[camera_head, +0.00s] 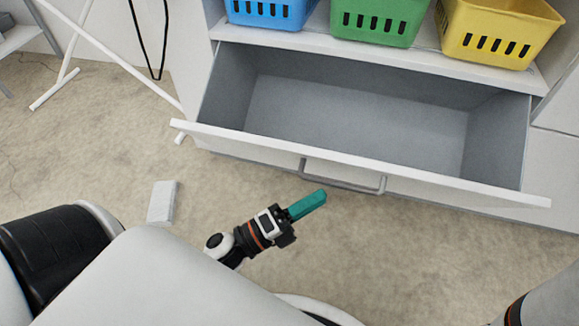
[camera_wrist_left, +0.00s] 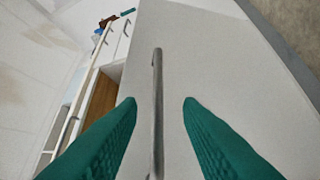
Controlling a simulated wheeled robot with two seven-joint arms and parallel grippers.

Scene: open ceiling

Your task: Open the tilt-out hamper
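The tilt-out hamper (camera_head: 350,165) is a white front panel under a shelf, tipped outward so that its empty grey inside (camera_head: 350,110) shows in the head view. Its grey bar handle (camera_head: 340,184) is on the outer face of the panel. My left gripper (camera_head: 316,198) has teal fingers and is just below and in front of the handle. In the left wrist view the fingers (camera_wrist_left: 161,103) are spread apart. The handle (camera_wrist_left: 157,100) runs lengthwise between them, with a gap on each side. My right gripper is out of view.
Blue (camera_head: 270,12), green (camera_head: 375,20) and yellow (camera_head: 495,30) baskets stand on the shelf above the hamper. A white rack (camera_head: 95,50) stands at the upper left. A small white block (camera_head: 162,203) lies on the beige floor left of my gripper.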

